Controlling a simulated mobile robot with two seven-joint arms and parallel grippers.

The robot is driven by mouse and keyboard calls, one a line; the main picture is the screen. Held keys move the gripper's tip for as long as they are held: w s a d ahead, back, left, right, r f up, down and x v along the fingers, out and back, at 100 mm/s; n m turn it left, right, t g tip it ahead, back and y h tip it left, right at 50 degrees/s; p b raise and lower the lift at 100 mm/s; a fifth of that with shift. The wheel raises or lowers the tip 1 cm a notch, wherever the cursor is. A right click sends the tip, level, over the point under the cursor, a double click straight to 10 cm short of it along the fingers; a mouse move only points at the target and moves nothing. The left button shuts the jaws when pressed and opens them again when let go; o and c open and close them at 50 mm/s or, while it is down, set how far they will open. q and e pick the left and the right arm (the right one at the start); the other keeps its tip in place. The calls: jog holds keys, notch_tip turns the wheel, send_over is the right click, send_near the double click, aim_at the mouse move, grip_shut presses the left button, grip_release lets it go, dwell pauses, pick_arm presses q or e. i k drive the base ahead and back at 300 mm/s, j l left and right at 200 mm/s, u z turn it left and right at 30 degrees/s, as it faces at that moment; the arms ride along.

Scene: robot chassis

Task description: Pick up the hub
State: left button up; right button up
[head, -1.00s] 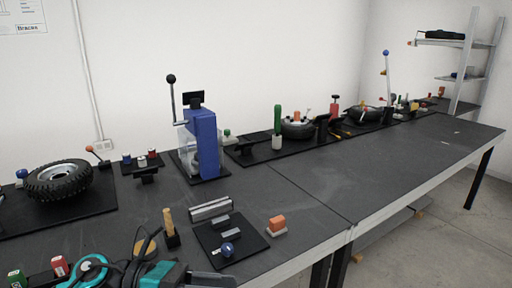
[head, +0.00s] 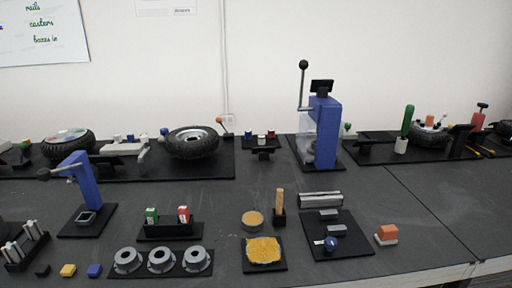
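Three grey round flanged parts that look like hubs sit in a row on a black tray (head: 188,274) at the front of the bench: a left hub (head: 127,260), a middle hub (head: 161,259) and a right hub (head: 196,259). Each has a round central opening. The frames do not show which one the task means. Neither of my grippers is in view.
Behind the hubs stands a black holder (head: 170,232) with a green and a red bottle. A blue press (head: 82,182) stands to the left, a yellow sponge pad (head: 263,250) to the right. Wheels and a larger blue press (head: 325,130) line the back.

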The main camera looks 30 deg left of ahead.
aim_at(196, 260)
jog(key=j+u, duration=0.15)
jog(key=u, duration=1.4)
